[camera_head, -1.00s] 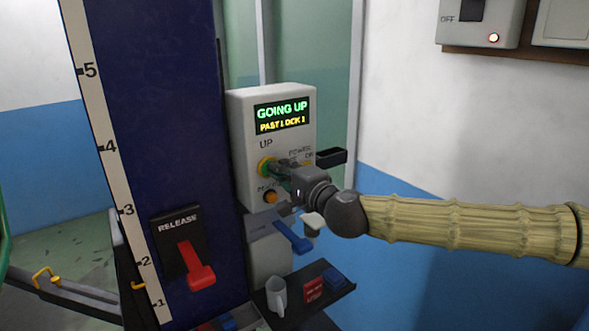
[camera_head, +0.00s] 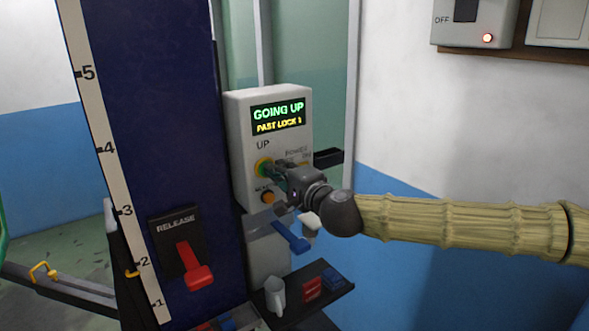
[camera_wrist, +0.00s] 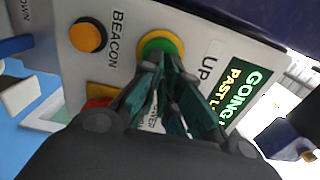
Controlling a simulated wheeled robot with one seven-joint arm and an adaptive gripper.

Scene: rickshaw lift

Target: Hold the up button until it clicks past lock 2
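The control box (camera_head: 237,140) stands right of the blue lift column. Its green UP button (camera_head: 262,166) has a yellow ring and also shows in the wrist view (camera_wrist: 157,46). My gripper (camera_head: 270,171) is at the button; in the wrist view its dark green fingers (camera_wrist: 163,63) come together, with the tips against or just over the green face. The fingers hide part of the button, so its depth is unclear. The display (camera_head: 278,117) reads GOING UP and PAST LOCK, with a blurred number, probably 1. A yellow lift marker (camera_head: 132,272) is just below 2 on the scale (camera_head: 108,170).
An orange BEACON button (camera_head: 267,197) is below UP, with a POWER control to the right. A red RELEASE lever (camera_head: 197,272) is on the column.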

